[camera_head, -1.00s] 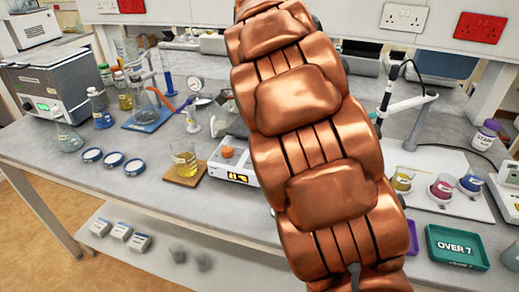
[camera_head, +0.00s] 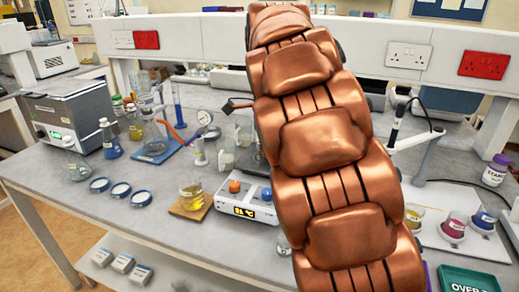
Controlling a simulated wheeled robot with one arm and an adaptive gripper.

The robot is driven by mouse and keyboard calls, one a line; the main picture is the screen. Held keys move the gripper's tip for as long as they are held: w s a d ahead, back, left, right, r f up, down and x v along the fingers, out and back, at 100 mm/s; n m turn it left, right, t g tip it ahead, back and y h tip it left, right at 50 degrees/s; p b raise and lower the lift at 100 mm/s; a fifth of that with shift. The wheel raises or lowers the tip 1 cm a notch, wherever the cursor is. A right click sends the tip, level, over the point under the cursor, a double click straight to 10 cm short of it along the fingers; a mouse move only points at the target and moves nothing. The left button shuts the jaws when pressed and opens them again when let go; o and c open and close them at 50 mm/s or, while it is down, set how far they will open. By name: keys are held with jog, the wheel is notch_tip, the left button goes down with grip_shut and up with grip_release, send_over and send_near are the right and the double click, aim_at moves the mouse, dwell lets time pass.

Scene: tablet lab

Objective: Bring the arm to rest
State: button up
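My copper-coloured segmented arm (camera_head: 325,150) rises through the middle of the head view, from the lower right to the top centre. It leans slightly left and covers part of the bench. My gripper cannot be made out; the arm hides whatever lies behind it. A small dark piece (camera_head: 237,105) sticks out left of the arm, and I cannot tell what it belongs to. Nothing is seen held.
On the grey bench (camera_head: 130,225) stand a hotplate (camera_head: 246,208), a yellow-filled beaker (camera_head: 191,190) and blue-rimmed dishes (camera_head: 120,190) left of the arm. Coloured cups (camera_head: 455,224), a green tray (camera_head: 468,280) and a probe stand (camera_head: 424,160) are on the right.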

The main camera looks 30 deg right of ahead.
jog(key=s+a+f+n+p, duration=0.1)
jog(key=s+a+f+n, duration=0.2)
jog(key=s+n, duration=0.5)
jog(key=s+a+f+n+g+p, duration=0.1)
jog(key=s+a+f+n, duration=0.3)
jog(key=s+n, duration=0.5)
jog(key=s+a+f+n+g, duration=0.1)
jog(key=s+a+f+n, duration=0.2)
jog(key=s, duration=1.1)
notch_tip(320, 180, down, 2)
jog(key=n, duration=0.5)
jog(key=shift+a+f+p, duration=0.15)
jog(key=shift+p, duration=0.25)
jog(key=shift+c, duration=0.4)
